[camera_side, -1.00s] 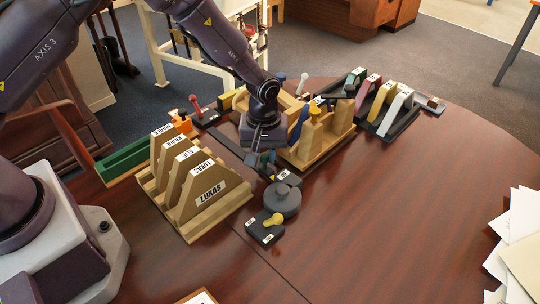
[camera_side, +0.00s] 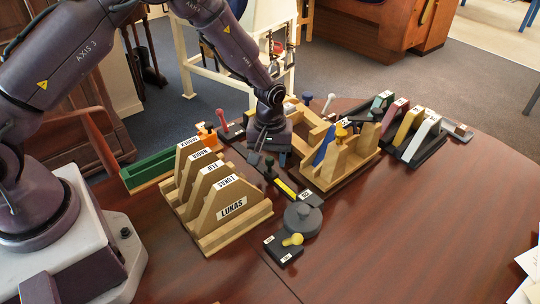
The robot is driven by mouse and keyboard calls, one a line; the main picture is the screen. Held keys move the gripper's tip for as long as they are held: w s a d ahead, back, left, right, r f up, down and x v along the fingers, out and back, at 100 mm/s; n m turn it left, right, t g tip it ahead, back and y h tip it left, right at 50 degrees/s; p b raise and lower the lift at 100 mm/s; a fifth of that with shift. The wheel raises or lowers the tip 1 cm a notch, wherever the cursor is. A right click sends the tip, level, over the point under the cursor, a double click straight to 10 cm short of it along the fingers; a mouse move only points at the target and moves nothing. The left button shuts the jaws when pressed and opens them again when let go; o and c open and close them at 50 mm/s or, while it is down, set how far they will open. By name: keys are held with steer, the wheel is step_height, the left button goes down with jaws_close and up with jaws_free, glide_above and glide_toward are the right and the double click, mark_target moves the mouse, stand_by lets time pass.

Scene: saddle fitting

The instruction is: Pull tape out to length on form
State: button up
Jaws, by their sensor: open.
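My gripper (camera_side: 262,163) is open, pointing down over the table between the labelled wooden pieces and the wooden form. Nothing shows between its fingers. A dark strip base with a yellow band (camera_side: 286,187), possibly the tape, lies just in front and to the right of the fingers, apart from them. I cannot tell which thing is the tape for sure. My wrist hides part of what lies behind it.
A grey round disc (camera_side: 303,218) and a black block with a yellow knob (camera_side: 284,248) sit in front. A rack of name-labelled wooden pieces (camera_side: 215,190) is left. Coloured pieces (camera_side: 408,125) stand back right. The right front of the table (camera_side: 420,230) is clear.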

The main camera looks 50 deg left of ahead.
mark_target(269, 159)
step_height(269, 159, up, 13)
stand_by(0.4)
steer(key=s+a+r+m+t, duration=0.1)
steer(key=s+r+m, duration=0.3)
steer(key=s+r, duration=0.5)
steer(key=s+a+r+m+t, duration=0.1)
steer(key=s+r+m+t, duration=0.3)
steer(key=s+r, duration=0.5)
steer(key=s+m, duration=0.1)
steer(key=s, duration=0.5)
steer(key=shift+s+a+t, duration=0.15)
steer(key=shift+s+t, duration=0.05)
steer(key=shift+t, duration=0.1)
